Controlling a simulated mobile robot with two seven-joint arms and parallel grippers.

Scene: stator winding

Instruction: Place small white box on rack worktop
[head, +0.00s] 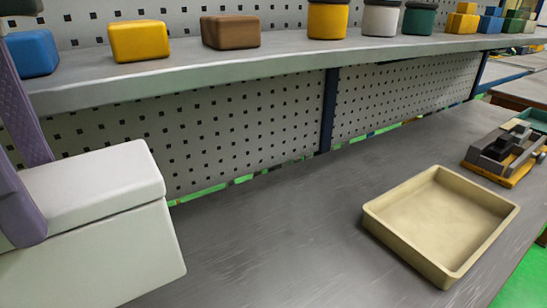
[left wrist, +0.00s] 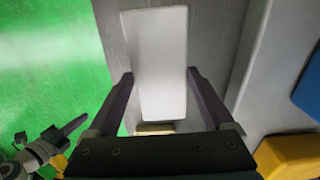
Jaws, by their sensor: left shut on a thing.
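A small white box (head: 95,225) with a lid seam fills the lower left of the head view. My left gripper (head: 42,200) is shut on it, one purple finger on each side. In the left wrist view the white box (left wrist: 160,60) sits between the two fingers (left wrist: 160,73). The grey worktop (head: 290,235) of the rack lies below and beyond the box. The box hides the worktop's near left part, and I cannot tell whether its underside touches anything. What looks like my right gripper (left wrist: 65,130) shows small at the lower left of the left wrist view.
A tan tray (head: 440,215) stands on the worktop at right, beside a dark fixture (head: 505,150). A raised shelf (head: 190,72) carries blue, yellow and brown boxes and several jars. A perforated panel (head: 230,140) backs the worktop. The worktop between box and tray is clear.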

